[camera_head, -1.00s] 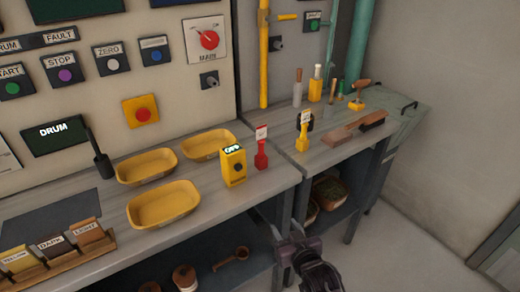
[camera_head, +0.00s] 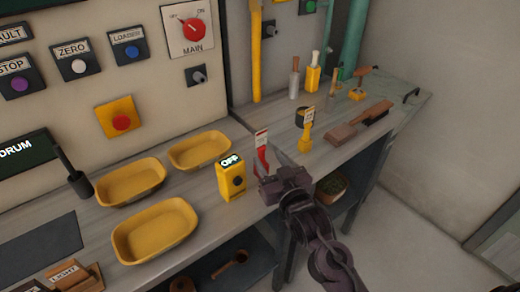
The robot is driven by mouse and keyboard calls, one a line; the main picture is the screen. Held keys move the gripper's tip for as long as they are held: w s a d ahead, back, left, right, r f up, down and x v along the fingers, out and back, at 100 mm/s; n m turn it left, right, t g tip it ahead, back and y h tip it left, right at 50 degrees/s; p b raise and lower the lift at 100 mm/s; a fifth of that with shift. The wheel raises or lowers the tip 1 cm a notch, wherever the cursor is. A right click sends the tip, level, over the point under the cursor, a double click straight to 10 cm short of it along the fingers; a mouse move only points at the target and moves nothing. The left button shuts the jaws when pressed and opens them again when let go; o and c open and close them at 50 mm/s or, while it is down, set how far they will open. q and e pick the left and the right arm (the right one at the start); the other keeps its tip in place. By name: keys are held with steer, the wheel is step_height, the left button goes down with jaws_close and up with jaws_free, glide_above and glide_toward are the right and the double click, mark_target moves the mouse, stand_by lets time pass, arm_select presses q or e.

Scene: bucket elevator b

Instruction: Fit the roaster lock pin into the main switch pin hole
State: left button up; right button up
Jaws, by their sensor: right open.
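A red tagged pin (camera_head: 262,152) stands on the bench, its lower part hidden by my right gripper. A yellow tagged pin (camera_head: 306,132) stands to its right. The tag print is too small to read, so I cannot tell which is the roaster lock pin. The red MAIN switch (camera_head: 192,28) is on the wall panel. Below it is a dark block (camera_head: 197,76) with a round fitting, which looks like the pin hole. My right gripper (camera_head: 270,168) is open, with its fingers at the red pin; contact is unclear. My left gripper is out of view.
A yellow device reading OFF (camera_head: 231,180) stands just left of the red pin. Yellow trays (camera_head: 155,230) lie further left. Yellow and green pipes rise behind.

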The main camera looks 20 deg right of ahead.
mark_target(263, 152)
steer(key=shift+w+a+r, duration=0.1)
steer(key=shift+w+r, duration=0.05)
steer(key=shift+w, duration=0.4)
steer(key=w, duration=0.2)
steer(key=w+p, duration=0.1)
steer(key=shift+w+a, duration=0.2)
steer(key=shift+w, duration=0.15)
steer(key=shift+w+f, duration=0.2)
steer(key=shift+w, duration=0.2)
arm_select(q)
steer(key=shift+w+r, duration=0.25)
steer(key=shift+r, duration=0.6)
arm_select(e)
jaws_close()
